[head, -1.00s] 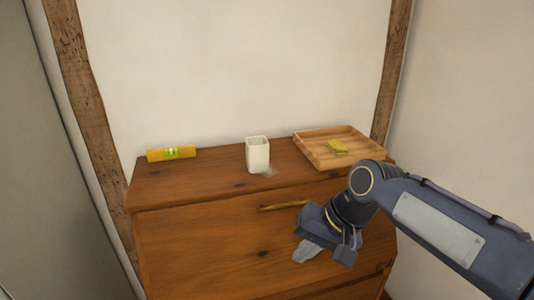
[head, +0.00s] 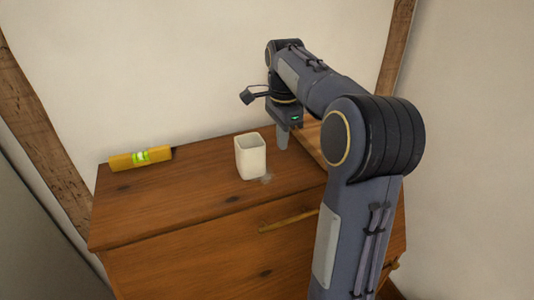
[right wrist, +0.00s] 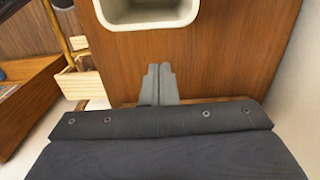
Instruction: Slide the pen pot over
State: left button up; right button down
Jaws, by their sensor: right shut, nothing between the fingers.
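The pen pot (head: 251,158) is a cream, square-sided cup standing upright on the wooden dresser top (head: 190,185). In the head view its open mouth shows and it looks empty. My right gripper (head: 283,140) points down just right of the pot, its fingers shut and low near the dresser top. In the right wrist view the shut fingers (right wrist: 160,84) are below the pot (right wrist: 148,14), with a strip of wood showing between them, so they look apart. My left gripper is not in view.
A yellow spirit level (head: 141,158) lies at the back left of the dresser. The wooden tray (head: 311,139) at the right is mostly hidden behind my right arm. The top is clear between level and pot.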

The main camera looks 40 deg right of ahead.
notch_tip(320, 180, down, 4)
jog(key=shift+s+r, duration=0.1)
jog(key=shift+r, duration=0.05)
jog(key=a, duration=0.1)
jog(key=w+a, duration=0.1)
jog(key=shift+a+r+p, duration=0.25)
jog(key=shift+a+p, duration=0.05)
jog(key=shift+w+a, duration=0.1)
jog(key=shift+a, duration=0.5)
jog(key=w+a+p, duration=0.1)
jog(key=a, duration=0.5)
jog(key=w+a+p, duration=0.2)
jog(key=a, duration=0.3)
jog(key=w+a+p, duration=0.2)
jog(key=a, duration=0.4)
jog(key=shift+w+a, duration=0.2)
jog(key=shift+a, duration=0.15)
jog(key=shift+w+a, duration=0.1)
jog(key=shift+a, duration=0.15)
jog(key=shift+d, duration=0.1)
